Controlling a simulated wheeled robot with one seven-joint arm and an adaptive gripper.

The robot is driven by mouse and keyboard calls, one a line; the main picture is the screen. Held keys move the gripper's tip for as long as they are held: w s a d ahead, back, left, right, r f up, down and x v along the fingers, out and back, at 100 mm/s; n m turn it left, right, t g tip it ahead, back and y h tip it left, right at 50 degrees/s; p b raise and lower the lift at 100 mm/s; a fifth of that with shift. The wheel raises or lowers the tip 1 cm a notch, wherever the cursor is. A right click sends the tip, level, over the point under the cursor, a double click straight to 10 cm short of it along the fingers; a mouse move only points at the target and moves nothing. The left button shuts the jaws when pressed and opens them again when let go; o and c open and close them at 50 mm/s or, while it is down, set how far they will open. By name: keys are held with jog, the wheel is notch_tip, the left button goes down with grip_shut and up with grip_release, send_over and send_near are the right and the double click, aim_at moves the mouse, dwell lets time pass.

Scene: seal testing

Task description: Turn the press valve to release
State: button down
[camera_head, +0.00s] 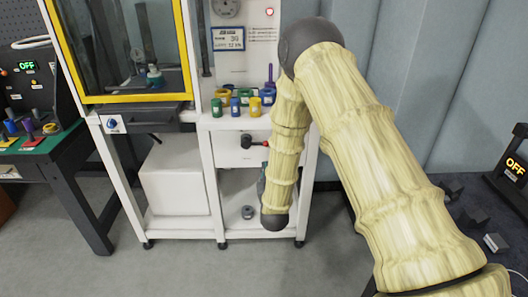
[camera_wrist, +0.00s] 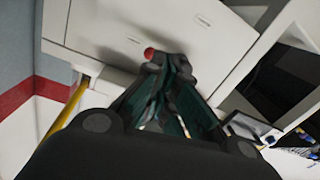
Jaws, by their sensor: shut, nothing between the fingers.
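The press valve (camera_head: 248,141) is a black lever with a red tip on the white front panel of the press stand, below the shelf of colored parts. In the wrist view its red tip (camera_wrist: 150,53) shows right at the ends of my fingers; the rest of the valve is mostly hidden there. My gripper (camera_wrist: 168,66) has dark green fingers drawn together, with nothing held between them. Whether the fingers touch the valve I cannot tell. In the head view my arm hides most of the gripper; only a small teal part (camera_head: 261,184) shows below the valve.
The press window has a yellow frame (camera_head: 134,99), with a blue knob (camera_head: 112,124) below it. Several colored cylinders stand on the shelf above the valve. A white box (camera_head: 175,180) sits inside the stand. A green-topped table (camera_head: 40,145) is at left. The floor in front is clear.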

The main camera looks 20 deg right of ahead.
jog(key=shift+t+h, duration=0.6)
jog(key=shift+t, duration=0.3)
jog(key=w+r, duration=0.2)
jog(key=r, duration=0.1)
jog(key=w+r+b, duration=0.1)
jog(key=shift+d+r, duration=0.15)
jog(key=shift+d, duration=0.1)
jog(key=shift+w, duration=0.15)
jog(key=x, duration=0.9)
jog(key=shift+w+d+p, duration=0.15)
jog(key=shift+w+p, duration=0.15)
jog(key=shift+w, duration=0.1)
jog(key=shift+m, duration=0.3)
